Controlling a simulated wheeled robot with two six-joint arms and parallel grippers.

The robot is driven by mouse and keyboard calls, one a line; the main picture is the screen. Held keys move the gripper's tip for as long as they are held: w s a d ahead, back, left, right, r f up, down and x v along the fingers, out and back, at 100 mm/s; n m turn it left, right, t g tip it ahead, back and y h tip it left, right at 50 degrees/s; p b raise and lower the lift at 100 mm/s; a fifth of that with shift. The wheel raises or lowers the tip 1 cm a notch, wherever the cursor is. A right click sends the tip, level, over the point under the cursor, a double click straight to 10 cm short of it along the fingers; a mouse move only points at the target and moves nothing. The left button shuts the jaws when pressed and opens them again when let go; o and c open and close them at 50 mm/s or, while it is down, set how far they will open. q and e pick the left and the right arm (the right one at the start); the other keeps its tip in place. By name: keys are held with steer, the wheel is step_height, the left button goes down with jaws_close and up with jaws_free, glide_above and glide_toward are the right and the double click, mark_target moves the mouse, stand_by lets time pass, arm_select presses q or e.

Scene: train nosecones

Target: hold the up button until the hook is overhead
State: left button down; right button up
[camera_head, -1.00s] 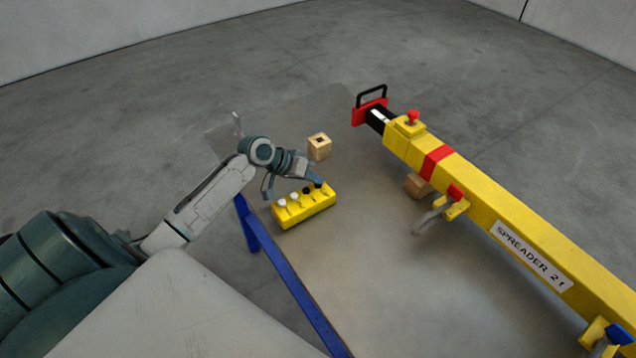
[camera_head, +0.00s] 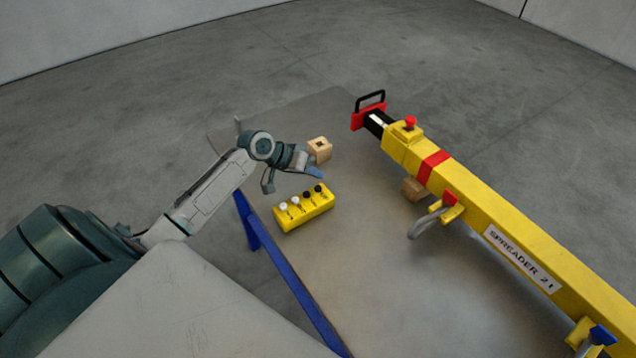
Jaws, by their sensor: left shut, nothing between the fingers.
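The yellow control box (camera_head: 305,213) lies on the table, with white and black buttons in a row on top. Its markings are too small to read, so I cannot tell which button is up. My left gripper (camera_head: 316,173) is shut and empty, just above and behind the box's right end, apart from the buttons. No separate overhead hook shows. My right gripper is not in view.
A wooden block (camera_head: 320,149) with a dark hole stands close behind my left gripper. Another wooden block (camera_head: 413,189) is partly hidden by the beam. The grey table top (camera_head: 365,285) is clear in front; a blue rail (camera_head: 290,274) runs along its left side.

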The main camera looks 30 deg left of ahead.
arm_select(q)
step_height(320, 180, up, 2)
steer(key=shift+r+p, duration=0.25)
steer(key=shift+p, duration=0.5)
